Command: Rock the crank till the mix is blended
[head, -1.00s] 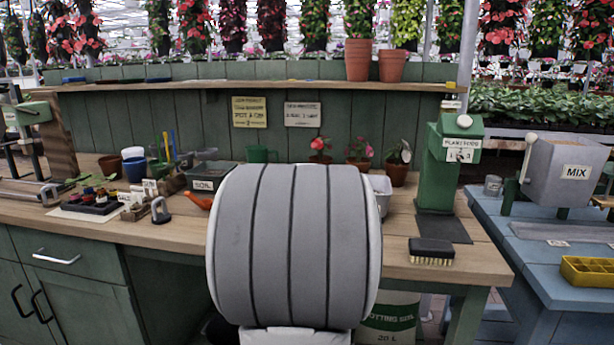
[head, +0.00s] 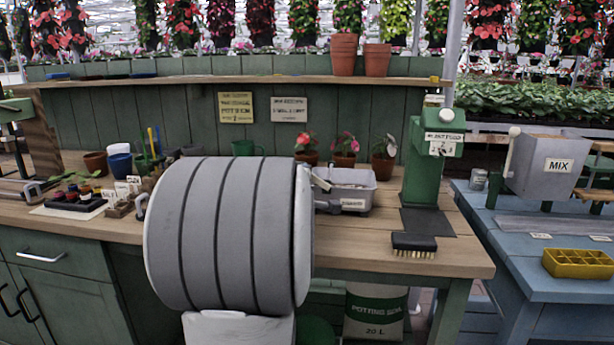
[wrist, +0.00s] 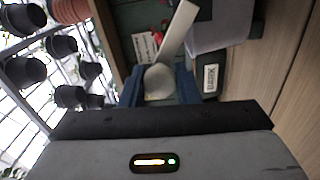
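The grey mixing box marked MIX (head: 557,164) stands on the blue bench at the right in the head view. Its crank (head: 508,150), a grey bar with a pale round knob, stands upright on the box's left side, apart from my arm. My gripper is hidden behind my thick grey arm link in the head view. In the wrist view its two blue fingers (wrist: 158,88) stand apart, with a pale rounded thing (wrist: 158,80) showing between them and a pale bar running up from it. I cannot tell whether the fingers grip it.
A green dispenser (head: 432,165) stands at the wooden bench's right end, between my arm and the box. A brush (head: 414,244) lies before it, and a labelled grey bin (head: 347,190) stands left of it. A yellow tray (head: 577,263) lies on the blue bench.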

